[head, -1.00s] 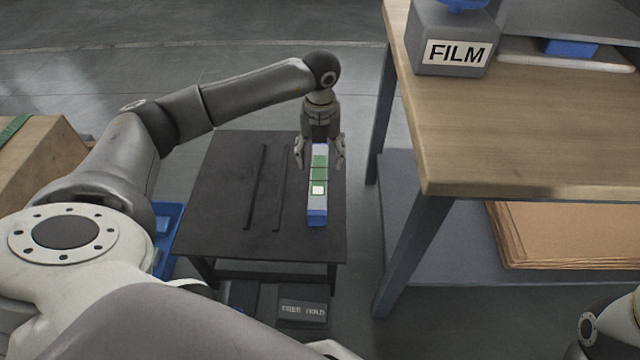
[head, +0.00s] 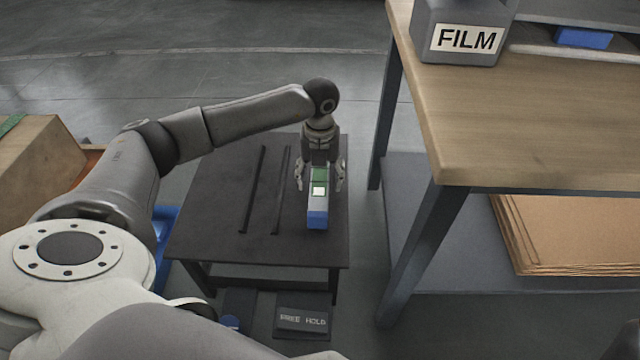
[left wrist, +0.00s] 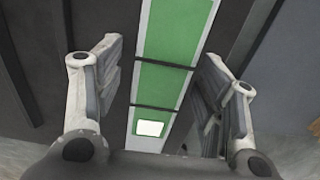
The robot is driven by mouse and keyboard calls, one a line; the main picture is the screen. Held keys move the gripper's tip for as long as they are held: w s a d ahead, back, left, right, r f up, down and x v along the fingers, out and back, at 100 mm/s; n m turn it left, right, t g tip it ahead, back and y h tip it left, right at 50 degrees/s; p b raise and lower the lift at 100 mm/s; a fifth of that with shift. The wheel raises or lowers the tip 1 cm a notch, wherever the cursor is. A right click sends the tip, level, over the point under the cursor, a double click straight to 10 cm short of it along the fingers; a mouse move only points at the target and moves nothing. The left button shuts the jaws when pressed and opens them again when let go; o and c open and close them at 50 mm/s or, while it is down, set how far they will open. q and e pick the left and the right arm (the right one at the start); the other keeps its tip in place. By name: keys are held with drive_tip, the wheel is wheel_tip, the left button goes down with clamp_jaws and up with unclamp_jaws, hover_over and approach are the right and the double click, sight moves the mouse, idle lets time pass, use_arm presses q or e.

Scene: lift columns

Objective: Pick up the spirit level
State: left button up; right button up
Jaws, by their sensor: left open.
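The spirit level (head: 317,213) lies on a low dark table (head: 210,215), near the table's right edge. It is a long light-grey bar with a green top, a pale square and a blue end. My left gripper (head: 320,187) is above it, pointing down, with a finger on each side. In the left wrist view the spirit level (left wrist: 165,88) runs between the two open fingers (left wrist: 158,100), with a gap on both sides. The far part of the level is hidden behind the gripper in the head view. My right gripper is not in view.
Two thin dark rails (head: 253,190) lie on the table left of the level. A wooden workbench (head: 520,125) with a FILM box (head: 460,38) stands close on the right. A pedal marked FREE HOLD (head: 302,321) is on the floor in front.

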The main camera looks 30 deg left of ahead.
use_arm(q)
drive_tip(key=c, duration=1.2)
drive_tip(key=shift+r, duration=0.1)
drive_tip(key=shift+c, duration=0.2)
